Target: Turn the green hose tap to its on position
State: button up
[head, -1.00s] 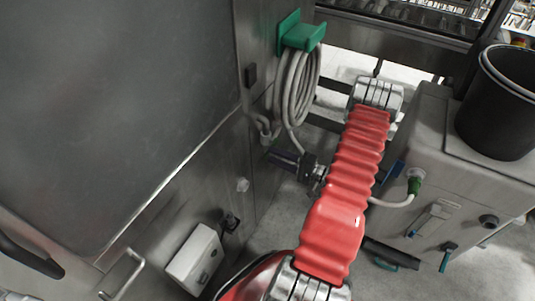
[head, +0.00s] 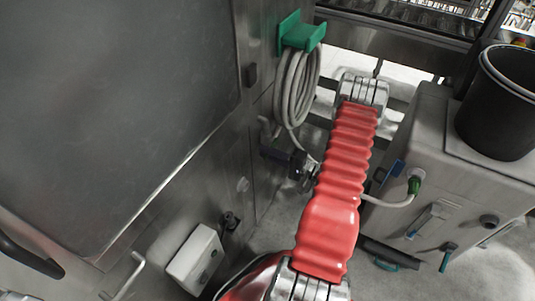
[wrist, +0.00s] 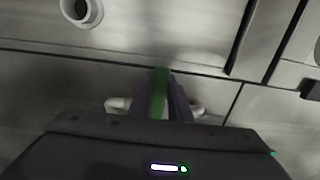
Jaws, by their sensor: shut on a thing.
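The green hose tap (wrist: 159,93) shows in the wrist view as a narrow green lever, upright in the picture, between the two purple-grey fingers of my gripper (wrist: 164,84). The fingers are shut on it. Pale pipe ends (wrist: 117,104) stick out on either side, behind the fingers. In the head view my gripper (head: 268,152) points left at the steel wall, below the coiled hose. The tap itself cannot be made out there.
A grey hose coil (head: 297,88) hangs on a green bracket (head: 301,33) above my gripper. A grey cabinet (head: 430,150) with a black bucket (head: 500,105) stands to the right of my arm. A white box (head: 196,258) sits low on the wall. Bare floor lies between.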

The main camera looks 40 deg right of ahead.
grip_shut()
jog(key=shift+a, duration=0.1)
jog(key=shift+s+d+f, duration=0.1)
jog(key=shift+d+f, duration=0.05)
jog(key=shift+d, duration=0.05)
